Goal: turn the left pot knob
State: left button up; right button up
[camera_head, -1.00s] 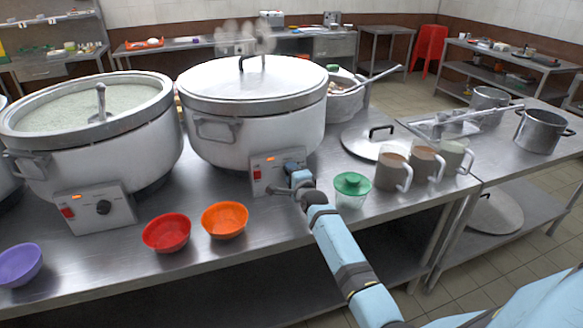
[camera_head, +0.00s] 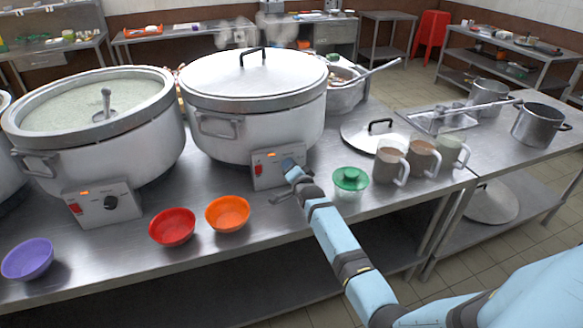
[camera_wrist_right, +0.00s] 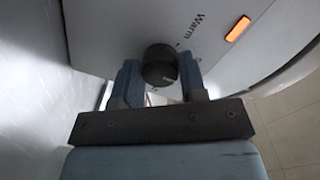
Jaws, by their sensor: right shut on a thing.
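The open pot (camera_head: 150,135) of pale congee at the left has a control box (camera_head: 90,215) with a black knob (camera_head: 111,202) and a lit orange lamp. The lidded pot (camera_head: 225,140) right of it has its own control box (camera_head: 262,168). My right gripper (camera_head: 290,165) is at that lidded pot's box and covers its knob in the head view. In the right wrist view, the fingers of my right gripper (camera_wrist_right: 160,78) are on both sides of this black knob (camera_wrist_right: 159,66), shut on it. The word "Warm" and an orange lamp (camera_wrist_right: 238,29) show beside it. My left gripper is not in view.
A red bowl (camera_head: 172,227), an orange bowl (camera_head: 228,214) and a purple bowl (camera_head: 27,260) stand along the counter's front.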

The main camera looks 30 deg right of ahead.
dwell(0.4)
jog(key=o, duration=0.9)
jog(key=v, duration=1.4)
jog(key=shift+w, duration=0.1)
jog(key=s+a+n+g+y+p, duration=0.2)
jog(key=s+a+n+p, duration=0.1)
jog(key=s+a+n, duration=0.2)
jog(key=s+a+f+n+g+y+p, duration=0.1)
jog(key=s+a+n+p, duration=0.3)
jog(key=s+a, duration=0.6)
jog(key=s+a+f+n+g+y+p, duration=0.1)
jog(key=s+a+n+y+p, duration=0.3)
jog(key=s+a+n, duration=0.4)
jog(key=shift+s+a+f+g, duration=0.15)
jog(key=shift+s+g, duration=0.3)
jog(key=shift+s, duration=1)
jog(key=shift+s+d+f+g, duration=0.1)
jog(key=shift+s+g, duration=0.35)
jog(key=shift+s, duration=1)
